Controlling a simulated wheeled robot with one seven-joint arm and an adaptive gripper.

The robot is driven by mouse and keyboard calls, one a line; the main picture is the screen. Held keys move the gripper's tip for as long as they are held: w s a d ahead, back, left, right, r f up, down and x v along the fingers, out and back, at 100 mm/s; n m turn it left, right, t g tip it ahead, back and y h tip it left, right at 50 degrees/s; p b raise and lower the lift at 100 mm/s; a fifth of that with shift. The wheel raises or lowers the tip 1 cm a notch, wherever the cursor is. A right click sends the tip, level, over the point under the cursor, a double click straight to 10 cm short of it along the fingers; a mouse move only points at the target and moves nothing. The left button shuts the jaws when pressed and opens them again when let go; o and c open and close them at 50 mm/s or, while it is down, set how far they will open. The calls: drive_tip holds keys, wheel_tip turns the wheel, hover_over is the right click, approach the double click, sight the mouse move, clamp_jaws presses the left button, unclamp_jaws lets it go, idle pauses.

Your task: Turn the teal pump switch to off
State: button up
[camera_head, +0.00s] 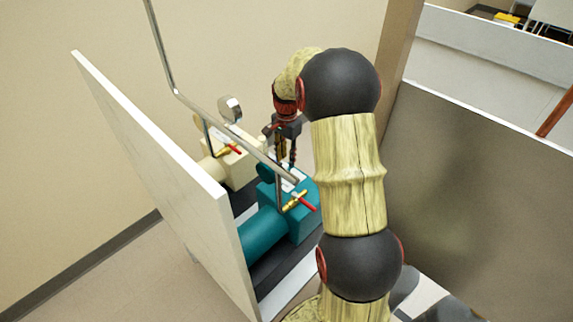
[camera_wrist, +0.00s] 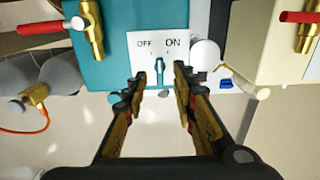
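The teal pump (camera_head: 262,232) stands on a dark shelf in the head view, beside a white panel. In the wrist view the teal pump (camera_wrist: 108,62) fills the upper middle. Its white label (camera_wrist: 150,47) reads OFF at left and ON at right. The small teal switch (camera_wrist: 160,68) sits at the label's lower edge and looks roughly upright; which marking it points to I cannot tell. My gripper (camera_wrist: 160,88) is open, its two fingers apart on either side of the switch in the picture, with nothing between them. My gripper also shows above the pump in the head view (camera_head: 286,160).
A cream pump (camera_head: 238,165) stands behind the teal one; it also shows at right in the wrist view (camera_wrist: 270,45). Red-handled brass valves (camera_head: 298,202) and a metal pipe (camera_head: 228,128) are close to my gripper. A white panel (camera_head: 160,170) rises at left.

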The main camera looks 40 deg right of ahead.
sight(287, 169)
wheel_tip(287, 169, up, 7)
drive_tip(key=shift+r, duration=0.15)
drive_tip(key=shift+s, duration=0.1)
idle(0.6)
